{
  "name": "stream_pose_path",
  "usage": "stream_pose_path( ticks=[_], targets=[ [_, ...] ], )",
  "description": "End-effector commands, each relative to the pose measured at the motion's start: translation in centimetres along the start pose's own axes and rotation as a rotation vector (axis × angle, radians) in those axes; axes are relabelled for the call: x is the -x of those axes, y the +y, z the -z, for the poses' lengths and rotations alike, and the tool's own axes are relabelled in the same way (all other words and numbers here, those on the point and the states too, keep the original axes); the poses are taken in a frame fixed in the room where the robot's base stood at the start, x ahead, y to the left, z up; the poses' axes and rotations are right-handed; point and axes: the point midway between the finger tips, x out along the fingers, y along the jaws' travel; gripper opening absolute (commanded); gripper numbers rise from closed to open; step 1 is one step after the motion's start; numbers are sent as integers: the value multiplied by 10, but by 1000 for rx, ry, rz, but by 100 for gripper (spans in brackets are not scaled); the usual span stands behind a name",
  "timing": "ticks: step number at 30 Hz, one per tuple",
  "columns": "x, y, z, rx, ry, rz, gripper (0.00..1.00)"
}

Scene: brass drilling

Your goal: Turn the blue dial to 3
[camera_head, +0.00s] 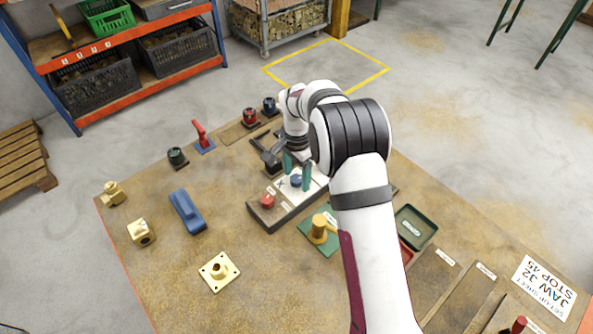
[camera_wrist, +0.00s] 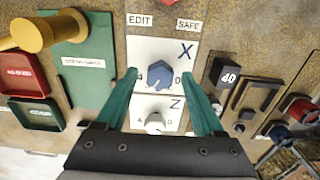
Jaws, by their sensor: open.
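The blue dial (camera_wrist: 159,75) sits on a white panel marked X, and it also shows in the head view (camera_head: 296,181). A "4" shows at its left and a "0" at its right. Where its pointer aims is too small to tell. My gripper (camera_wrist: 159,80) is open, with one green finger on each side of the blue dial; in the head view my gripper (camera_head: 297,171) is over the panel. Whether the fingers touch the dial I cannot tell.
A red knob (camera_head: 267,201) stands on the same control box. A yellow handle (camera_head: 320,230) on a green plate is close by. A black vise-like part (camera_head: 268,155) lies behind. A green tray (camera_head: 415,227) is to the right.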

Motion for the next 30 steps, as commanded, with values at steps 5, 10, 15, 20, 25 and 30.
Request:
stream_pose_path(
  ticks=[5, 10, 15, 20, 25, 30],
  targets=[
    [26, -1, 1, 0, 3, 5, 70],
    [81, -1, 1, 0, 3, 7, 70],
    [129, -1, 0, 0, 2, 4, 70],
    [153, 0, 0, 0, 1, 2, 70],
    [158, 0, 0, 0, 1, 1, 70],
    [158, 0, 0, 0, 0, 0, 70]
  ],
)
